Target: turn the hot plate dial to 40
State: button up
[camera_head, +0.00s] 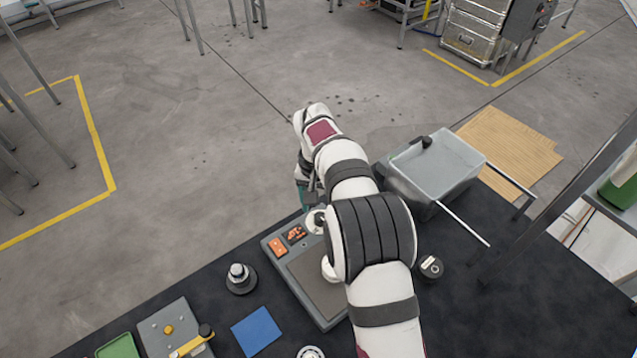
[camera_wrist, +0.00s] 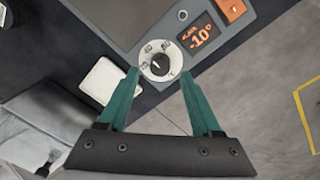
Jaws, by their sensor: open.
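The hot plate (camera_head: 318,283) is a grey box with a dark top on the table, partly hidden behind my arm in the head view. In the wrist view its white dial (camera_wrist: 160,66) has a black knob and printed numbers, among them 40 and 60. An orange display (camera_wrist: 200,36) beside it appears to read -10. The dial also shows in the head view (camera_head: 316,221), partly covered. My gripper (camera_wrist: 160,80) has two teal fingers, open, one on each side below the dial in the picture. I cannot tell whether they touch it. The gap between them is empty.
A grey bin (camera_head: 440,170) stands right of my arm. A dark round weight (camera_head: 240,278), a blue square (camera_head: 256,331) and a grey panel with a yellow handle (camera_head: 172,328) lie to the left. An orange switch (camera_wrist: 232,8) sits beside the display.

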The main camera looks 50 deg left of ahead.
aim_at(319, 215)
notch_tip(319, 215, up, 13)
jog(key=shift+s+a+r, duration=0.15)
jog(key=shift+s+a, duration=0.05)
jog(key=w+d+r+m, duration=0.2)
jog(key=d+r, duration=0.1)
jog(key=d, duration=0.5)
jog(key=w+d+r+m, duration=0.2)
jog(key=d, duration=0.7)
jog(key=w+d+r+m, duration=0.2)
jog(key=w+d+r, duration=0.1)
jog(key=d, duration=0.5)
jog(key=s+d+f+m+y, duration=0.1)
jog(key=s+d+m, duration=0.1)
jog(key=s+d, duration=0.35)
jog(key=s+d+f+m, duration=0.1)
jog(key=s+d+m, duration=0.15)
jog(key=d, duration=0.65)
jog(key=s+d+f+m+y, duration=0.1)
jog(key=s+d+f+m, duration=0.2)
jog(key=s, duration=0.7)
jog(key=shift+d+f, duration=0.8)
jog(key=shift+f, duration=0.1)
